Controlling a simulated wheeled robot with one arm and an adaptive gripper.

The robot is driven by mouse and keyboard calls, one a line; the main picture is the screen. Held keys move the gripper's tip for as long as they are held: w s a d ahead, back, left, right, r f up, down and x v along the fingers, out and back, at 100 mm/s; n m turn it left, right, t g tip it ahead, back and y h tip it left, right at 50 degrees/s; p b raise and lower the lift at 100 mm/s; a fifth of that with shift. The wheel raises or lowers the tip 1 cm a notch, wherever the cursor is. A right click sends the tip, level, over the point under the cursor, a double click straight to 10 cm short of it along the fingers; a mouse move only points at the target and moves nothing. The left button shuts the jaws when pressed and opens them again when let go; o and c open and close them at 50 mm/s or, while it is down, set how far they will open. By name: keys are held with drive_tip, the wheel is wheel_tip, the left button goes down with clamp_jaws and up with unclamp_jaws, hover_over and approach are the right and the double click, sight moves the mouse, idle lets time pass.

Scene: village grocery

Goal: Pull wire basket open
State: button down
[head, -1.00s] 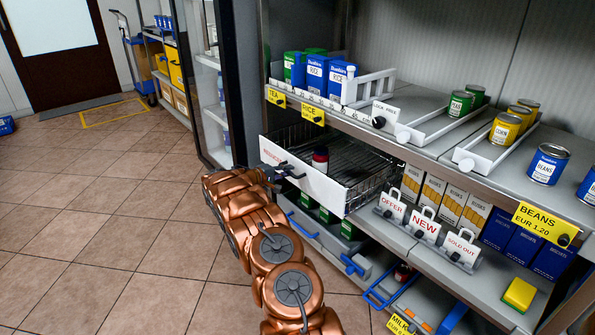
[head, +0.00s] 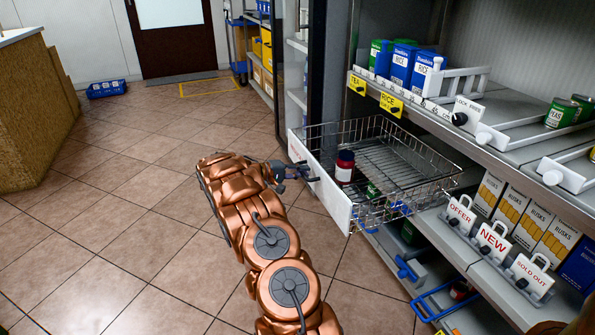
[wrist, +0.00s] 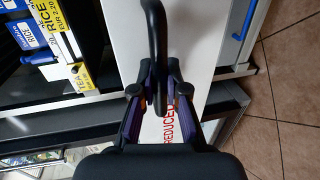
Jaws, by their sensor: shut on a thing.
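The wire basket (head: 428,172) is slid well out of its shelf bay in the head view. Its white front panel (head: 325,190) has red lettering, which reads "REDUCED" in the wrist view (wrist: 185,60). My gripper (head: 297,171) is at the outer face of the front panel. In the wrist view my gripper (wrist: 160,95) is shut on the dark bar handle (wrist: 153,35) of the panel, with a finger on each side.
Above the basket is a shelf with rice boxes (head: 400,68) and white dividers. Tags such as the OFFER holder (head: 460,213) stand on the shelf to the right. A blue crate (head: 107,89) lies on the floor at the back left. The tiled floor left of my arm is clear.

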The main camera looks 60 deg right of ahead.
drive_tip(key=shift+w+a, duration=0.1)
drive_tip(key=shift+a, duration=0.15)
drive_tip(key=c, duration=1.2)
unclamp_jaws()
drive_tip(key=shift+w, duration=0.1)
drive_tip(key=v, duration=1.2)
drive_tip(key=shift+f, duration=0.1)
